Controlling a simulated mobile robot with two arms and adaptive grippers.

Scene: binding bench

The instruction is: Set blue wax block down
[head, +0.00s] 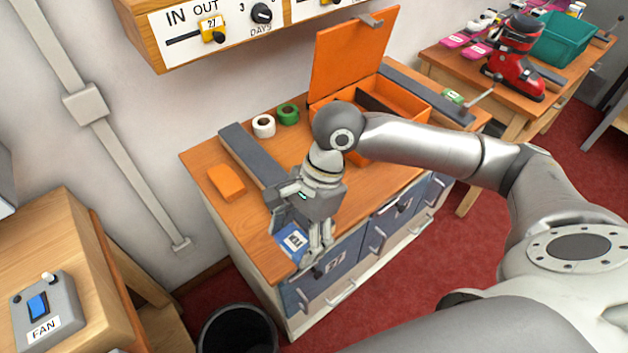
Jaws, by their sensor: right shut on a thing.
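The blue wax block (291,243) has a white label and shows at the near left corner of the wooden bench top (262,240). My right gripper (304,236) points down at it, with its fingers around the block. The fingers hide part of the block. I cannot tell whether its underside touches the bench top. My left gripper is not in view.
An orange block (227,182) lies left of a long dark grey bar (252,158). White tape (263,126) and green tape (288,113) stand behind. An open orange box (405,99) is at the back right. A dark bin (238,332) stands on the floor below.

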